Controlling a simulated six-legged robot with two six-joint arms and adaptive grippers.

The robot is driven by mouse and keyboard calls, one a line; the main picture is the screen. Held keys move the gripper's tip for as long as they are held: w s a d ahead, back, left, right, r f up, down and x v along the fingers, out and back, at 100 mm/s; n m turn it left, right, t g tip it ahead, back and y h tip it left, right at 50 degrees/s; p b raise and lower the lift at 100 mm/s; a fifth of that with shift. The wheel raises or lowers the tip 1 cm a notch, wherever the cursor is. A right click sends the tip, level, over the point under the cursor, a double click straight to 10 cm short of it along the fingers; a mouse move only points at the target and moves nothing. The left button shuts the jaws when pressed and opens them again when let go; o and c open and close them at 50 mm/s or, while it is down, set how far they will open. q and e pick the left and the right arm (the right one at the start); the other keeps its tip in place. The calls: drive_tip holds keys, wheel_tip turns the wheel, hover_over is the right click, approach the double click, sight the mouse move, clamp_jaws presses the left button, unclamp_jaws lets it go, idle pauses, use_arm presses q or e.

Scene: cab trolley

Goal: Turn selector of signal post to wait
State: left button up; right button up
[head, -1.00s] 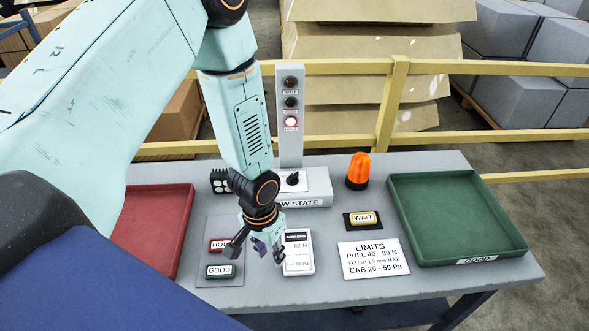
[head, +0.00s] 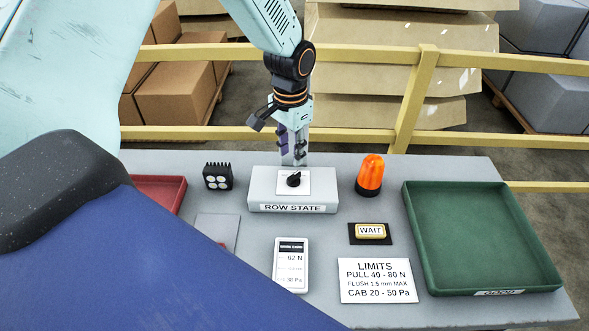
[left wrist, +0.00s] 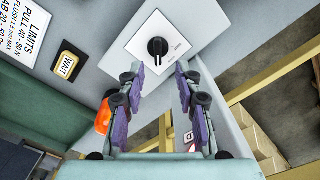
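The signal post's grey base (head: 262,188), labelled ROW STATE, stands at the back of the table. Its black selector knob (head: 294,180) sits on a white plate; the knob also shows in the left wrist view (left wrist: 157,48), where the plate's small lettering is unreadable. The upright column is mostly hidden behind my arm in the head view. My left gripper (head: 292,148) hangs behind and above the knob. In the left wrist view its fingers (left wrist: 160,72) are apart and empty, with the knob beyond their tips, roughly centred between them. No contact shows. My right gripper is out of view.
An orange beacon (head: 370,175) stands right of the base, and a black lamp block (head: 218,177) left of it. A WAIT button (head: 370,231), a limits card (head: 378,281), a gauge (head: 291,265) and a green tray (head: 480,285) lie nearby. A yellow rail (head: 370,57) runs behind.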

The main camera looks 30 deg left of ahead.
sight(292, 177)
use_arm(q)
drive_tip(key=f, duration=0.5)
drive_tip(key=shift+s+d+f, duration=0.15)
drive_tip(key=shift+s+d, duration=0.05)
drive_tip(key=shift+s+f, duration=0.15)
drive_tip(key=shift+f, duration=0.55)
drive_tip(key=shift+w+a+f, duration=0.15)
drive_tip(key=shift+w+f, duration=0.05)
drive_tip(key=shift+f, duration=0.1)
drive_tip(key=shift+w, duration=0.15)
drive_tip(key=shift+s+r, duration=0.1)
drive_tip(key=shift+s, duration=0.15)
drive_tip(key=c, duration=0.4)
drive_tip(key=shift+w, duration=0.1)
clamp_jaws()
